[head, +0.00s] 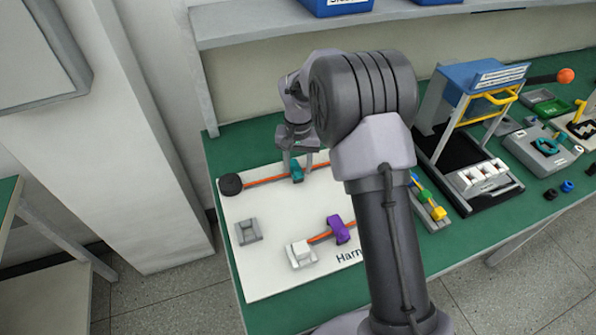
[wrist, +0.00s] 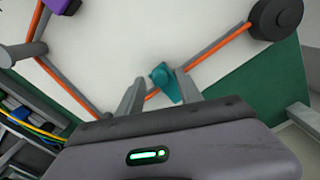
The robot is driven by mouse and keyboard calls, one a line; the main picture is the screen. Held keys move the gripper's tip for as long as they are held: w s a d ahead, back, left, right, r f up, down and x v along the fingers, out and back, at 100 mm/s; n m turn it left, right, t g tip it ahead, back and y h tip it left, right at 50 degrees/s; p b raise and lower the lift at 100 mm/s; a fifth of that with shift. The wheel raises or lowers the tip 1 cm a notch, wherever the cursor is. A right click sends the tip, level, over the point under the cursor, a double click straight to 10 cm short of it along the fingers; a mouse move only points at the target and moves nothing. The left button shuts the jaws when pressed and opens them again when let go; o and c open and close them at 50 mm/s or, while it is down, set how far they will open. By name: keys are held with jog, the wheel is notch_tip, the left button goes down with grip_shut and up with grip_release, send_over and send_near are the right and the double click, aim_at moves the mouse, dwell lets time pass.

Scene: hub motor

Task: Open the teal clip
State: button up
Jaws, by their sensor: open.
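The teal clip (head: 296,170) sits on the orange cable (head: 262,180) near the back of the white board. In the wrist view the teal clip (wrist: 168,84) lies between my two fingers, nearer the right one, with the cable running beside it. I cannot tell whether the clip is open or closed. My gripper (head: 294,158) is directly over the clip, pointing down. In the wrist view my gripper (wrist: 160,92) is open, its fingers apart on either side of the clip. I cannot tell whether a finger touches it.
The white board (head: 275,215) lies on the green table. A black round piece (head: 231,184) is at the cable's left end. A purple clip (head: 338,230), a white connector (head: 301,254) and a grey bracket (head: 248,231) are nearer the front. My arm hides the board's right part.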

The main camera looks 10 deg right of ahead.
jog(key=shift+f, duration=0.3)
jog(key=shift+c, duration=0.2)
grip_shut()
jog(key=shift+r, duration=0.1)
dwell(1.0)
